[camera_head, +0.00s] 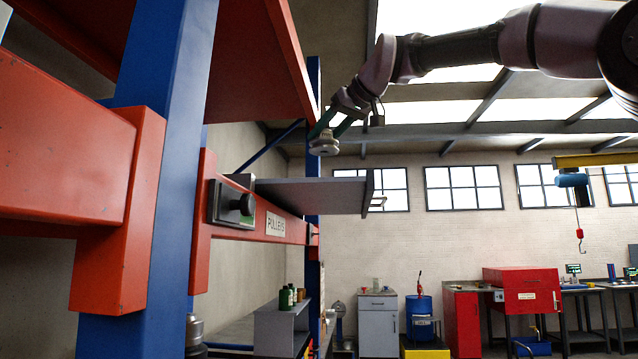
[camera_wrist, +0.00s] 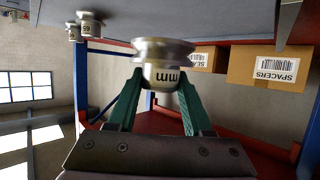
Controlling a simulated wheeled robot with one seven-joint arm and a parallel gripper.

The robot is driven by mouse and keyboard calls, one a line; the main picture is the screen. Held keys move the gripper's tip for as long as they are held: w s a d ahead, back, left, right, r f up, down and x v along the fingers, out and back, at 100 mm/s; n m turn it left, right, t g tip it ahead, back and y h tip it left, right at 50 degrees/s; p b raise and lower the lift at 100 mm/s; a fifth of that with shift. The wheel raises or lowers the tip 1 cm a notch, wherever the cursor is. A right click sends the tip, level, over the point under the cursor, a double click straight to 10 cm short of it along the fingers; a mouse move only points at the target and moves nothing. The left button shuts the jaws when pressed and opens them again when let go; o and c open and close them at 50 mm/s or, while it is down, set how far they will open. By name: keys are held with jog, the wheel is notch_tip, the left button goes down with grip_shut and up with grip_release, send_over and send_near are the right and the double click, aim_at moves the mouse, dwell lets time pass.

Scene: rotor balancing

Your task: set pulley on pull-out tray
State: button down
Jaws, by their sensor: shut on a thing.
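The pulley (camera_head: 324,144) is a small silver flanged piece, held below my gripper (camera_head: 321,131) in the head view. In the wrist view my gripper (camera_wrist: 160,82) has its two green fingers shut on the pulley (camera_wrist: 165,50), whose pale label shows part of its print. The pull-out tray (camera_head: 315,194) is a grey plate that sticks out of the rack above a "PULLEYS" sign. In the head view the pulley appears above the tray, with a gap between them. I see the tray from below, so its top is hidden there.
An orange rack beam (camera_head: 134,210) and blue upright (camera_head: 160,120) stand close on the left. An orange shelf (camera_head: 255,60) overhangs left of my gripper. The wrist view shows labelled pulley-like pieces (camera_wrist: 91,24) and a "SPACERS" box (camera_wrist: 270,68). Space right of the tray is open.

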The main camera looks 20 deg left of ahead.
jog(key=shift+f, duration=3.9)
jog(key=shift+c, duration=1.6)
grip_release()
jog(key=shift+f, duration=0.15)
